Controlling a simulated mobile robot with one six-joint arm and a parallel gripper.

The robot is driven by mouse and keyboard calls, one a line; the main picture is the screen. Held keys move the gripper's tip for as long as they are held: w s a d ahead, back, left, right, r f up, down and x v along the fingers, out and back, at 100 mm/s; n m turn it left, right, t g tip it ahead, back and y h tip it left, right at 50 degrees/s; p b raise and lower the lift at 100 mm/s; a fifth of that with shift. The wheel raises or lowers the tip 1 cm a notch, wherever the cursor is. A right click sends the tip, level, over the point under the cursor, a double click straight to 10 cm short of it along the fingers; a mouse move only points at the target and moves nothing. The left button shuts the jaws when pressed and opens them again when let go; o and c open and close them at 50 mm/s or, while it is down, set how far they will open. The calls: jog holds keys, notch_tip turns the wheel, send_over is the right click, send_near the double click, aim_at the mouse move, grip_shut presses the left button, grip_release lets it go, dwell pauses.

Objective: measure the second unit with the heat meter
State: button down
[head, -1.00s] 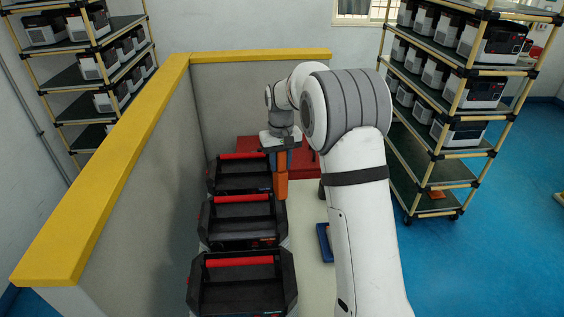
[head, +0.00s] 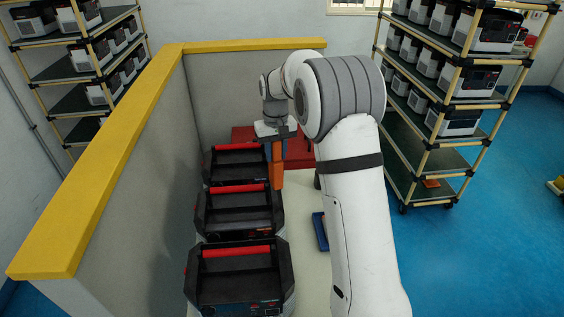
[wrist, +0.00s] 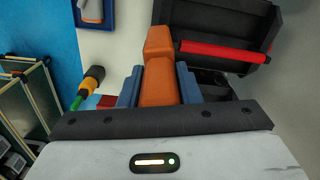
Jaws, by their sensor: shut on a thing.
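My gripper (head: 277,150) is shut on an orange handheld device (head: 277,173), likely the heat meter, which hangs downward. Blue finger pads clasp it on both sides in the wrist view (wrist: 160,75). Three black units with red handles stand in a row: a far unit (head: 236,166), a middle unit (head: 240,212) and a near unit (head: 240,283). The orange device is at the right edge of the row, beside the far unit and near the back right corner of the middle unit. Whether it touches either cannot be told. One unit (wrist: 232,22) shows at the upper right in the wrist view.
A partition with a yellow top (head: 115,130) stands left of the row. A red box (head: 298,152) lies behind the gripper. A blue tray (head: 320,232) lies right of the units. A yellow-and-black tool (wrist: 92,80) shows in the wrist view. Stocked racks (head: 450,100) stand right and left.

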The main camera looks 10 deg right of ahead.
jog(key=shift+r, duration=0.1)
jog(key=shift+r, duration=4.95)
